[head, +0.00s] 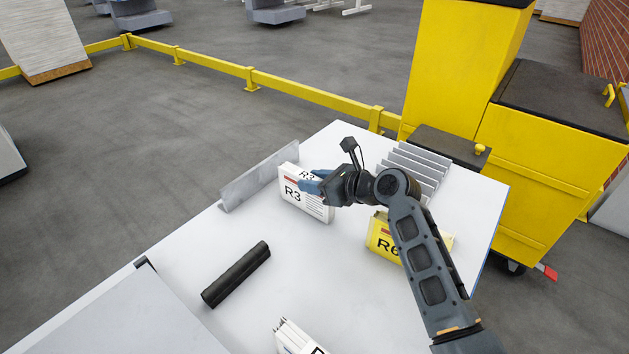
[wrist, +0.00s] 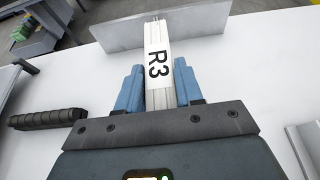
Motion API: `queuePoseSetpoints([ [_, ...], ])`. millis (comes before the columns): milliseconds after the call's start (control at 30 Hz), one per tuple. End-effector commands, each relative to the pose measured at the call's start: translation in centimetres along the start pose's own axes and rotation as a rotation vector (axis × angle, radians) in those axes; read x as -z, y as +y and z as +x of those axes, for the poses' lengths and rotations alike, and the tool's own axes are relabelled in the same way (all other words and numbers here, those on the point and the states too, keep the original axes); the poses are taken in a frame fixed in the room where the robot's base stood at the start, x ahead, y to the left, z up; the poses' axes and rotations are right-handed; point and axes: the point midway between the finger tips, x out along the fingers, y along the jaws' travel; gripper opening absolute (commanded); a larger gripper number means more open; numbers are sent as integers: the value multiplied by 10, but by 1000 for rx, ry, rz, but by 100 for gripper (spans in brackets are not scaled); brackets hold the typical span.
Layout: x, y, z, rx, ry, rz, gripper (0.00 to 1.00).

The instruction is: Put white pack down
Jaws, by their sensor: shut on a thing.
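The white pack (head: 304,196) is marked R3 and stands upright on the white table (head: 190,262), close to a low grey metal plate (head: 260,175). In the wrist view the white pack (wrist: 158,62) stands between the two blue fingers. My gripper (head: 316,184) is shut on the pack, with its fingers on the pack's two sides. In the wrist view my gripper (wrist: 160,88) covers the lower part of the picture. Whether the pack's bottom touches the table is hard to tell.
A yellow pack (head: 383,238) marked R6 stands right of the white one, partly behind my arm. A black ribbed bar (head: 236,274) lies in front. Another white pack (head: 296,338) is at the near edge. Grey dividers (head: 418,165) and yellow cabinets (head: 465,65) are at the back right.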

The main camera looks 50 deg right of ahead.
Motion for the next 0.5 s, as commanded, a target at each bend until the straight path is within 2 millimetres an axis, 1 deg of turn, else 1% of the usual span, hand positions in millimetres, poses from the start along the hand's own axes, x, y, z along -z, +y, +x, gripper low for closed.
queuePoseSetpoints([
  [167,0,0,0,1,-2,0,0],
  [200,2,0,1,1,0,1,37],
  [433,2,0,1,0,0,0,59],
  [467,2,0,1,0,0,0,62],
  [500,2,0,1,0,0,0,62],
])
